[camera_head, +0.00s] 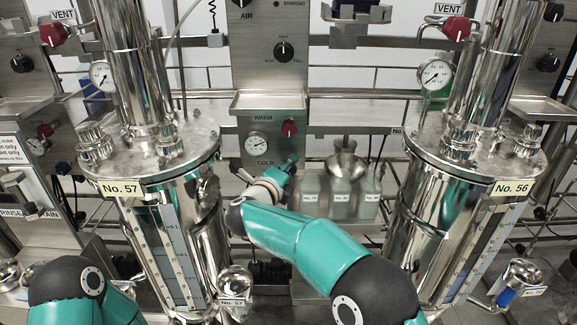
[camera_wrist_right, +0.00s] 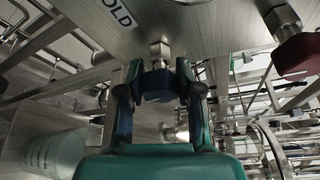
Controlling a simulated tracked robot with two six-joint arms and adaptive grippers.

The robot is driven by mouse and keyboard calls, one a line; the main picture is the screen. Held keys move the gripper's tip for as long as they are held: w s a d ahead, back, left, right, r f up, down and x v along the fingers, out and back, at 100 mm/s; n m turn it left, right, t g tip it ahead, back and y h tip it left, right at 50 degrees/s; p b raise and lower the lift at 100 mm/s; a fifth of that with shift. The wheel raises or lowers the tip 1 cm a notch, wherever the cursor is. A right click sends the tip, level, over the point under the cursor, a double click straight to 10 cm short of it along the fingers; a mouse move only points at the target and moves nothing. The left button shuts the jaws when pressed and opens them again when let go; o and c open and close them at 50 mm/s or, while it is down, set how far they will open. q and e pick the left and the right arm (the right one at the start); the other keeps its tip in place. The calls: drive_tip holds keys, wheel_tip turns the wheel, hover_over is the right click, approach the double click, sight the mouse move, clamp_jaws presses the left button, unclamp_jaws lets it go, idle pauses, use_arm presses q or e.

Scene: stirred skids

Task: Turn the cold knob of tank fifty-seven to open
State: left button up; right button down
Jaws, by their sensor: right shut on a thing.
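Tank fifty-seven (camera_head: 170,225) is the steel vessel at left in the head view, with a "No. 57" plate. To its right is a steel panel (camera_head: 243,126) with a gauge and "WARM" and "COLD" labels. My right gripper (camera_head: 291,163) reaches the panel just right of the "COLD" label. In the right wrist view, my right gripper (camera_wrist_right: 160,88) has its two fingers on either side of the dark blue cold knob (camera_wrist_right: 160,84), shut on it. The knob sits on a metal stem. The gripper hides most of it in the head view. My left gripper is out of view.
The red warm knob (camera_head: 289,128) is just above my right gripper. Tank fifty-six (camera_head: 440,220) is at right. My left arm is at lower left.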

drive_tip(key=shift+a+f+n+t+h, duration=0.1)
drive_tip(key=shift+f+n+t+h, duration=0.15)
drive_tip(key=shift+n, duration=0.65)
drive_tip(key=shift+a+f+n+t+h, duration=0.15)
drive_tip(key=shift+n+t, duration=0.2)
drive_tip(key=shift+n, duration=0.55)
drive_tip(key=shift+d, duration=0.1)
drive_tip(key=c, duration=0.7)
unclamp_jaws()
drive_tip(key=shift+c, duration=0.2)
drive_tip(key=shift+r, duration=0.15)
drive_tip(key=shift+r, duration=0.1)
